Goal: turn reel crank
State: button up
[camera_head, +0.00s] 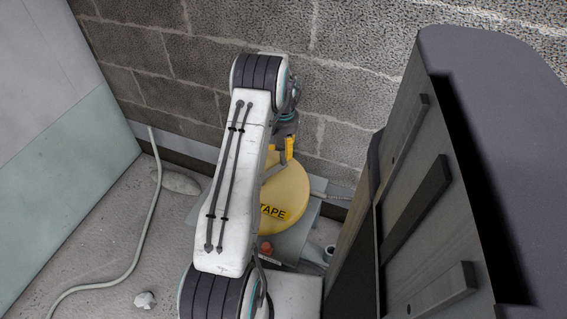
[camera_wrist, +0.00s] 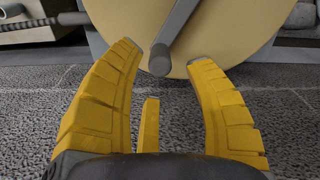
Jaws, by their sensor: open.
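The reel (camera_head: 290,195) is a pale yellow disc marked TAPE, low against the wall and partly hidden behind my arm in the head view. Its face also fills the top of the wrist view (camera_wrist: 240,30). A grey crank bar (camera_wrist: 178,32) crosses that face and ends in a rounded tip between my fingertips. My gripper (camera_wrist: 164,53) has yellow fingers spread wide, one on each side of the crank end, with gaps showing on both sides. In the head view, only a little of a yellow finger shows above the reel.
A dark cabinet (camera_head: 435,190) with handles stands close on the right. A block wall (camera_head: 350,90) rises behind the reel. A grey hose (camera_head: 140,235) and a small pale lump (camera_head: 145,299) lie on the floor at left. A red knob (camera_head: 266,247) is near the reel.

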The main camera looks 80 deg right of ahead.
aim_at(284, 161)
jog(key=shift+f+b, duration=0.8)
jog(key=shift+f, duration=2.5)
grip_shut()
